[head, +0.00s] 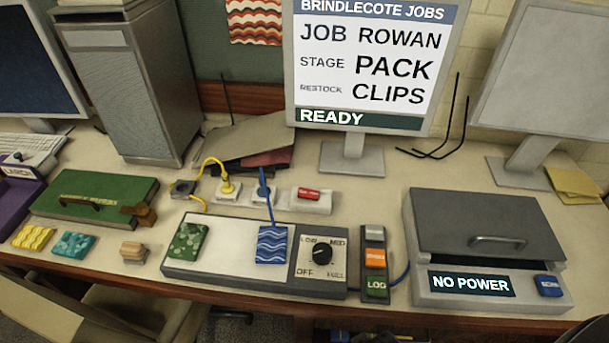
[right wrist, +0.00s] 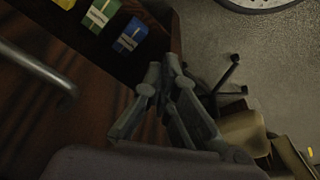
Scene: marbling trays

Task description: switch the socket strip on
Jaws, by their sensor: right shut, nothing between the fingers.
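The white socket strip (head: 284,199) lies on the desk behind the long pale tray unit. A yellow plug (head: 226,187) and a blue plug (head: 263,191) sit in it. A red switch (head: 308,194) is at its right end; its lettering is too small to read. My right gripper (right wrist: 168,78) is shut and empty in the right wrist view, over a dark wooden surface and the floor, with the strip out of that view. Neither gripper shows in the head view.
A grey unit (head: 478,228) reading "NO POWER" stands at the right. The tray unit (head: 218,253) with a dial (head: 322,253) lies in front of the strip. A monitor (head: 362,75) stands behind. In the right wrist view, a metal bar (right wrist: 38,70) and small packets (right wrist: 131,35) show.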

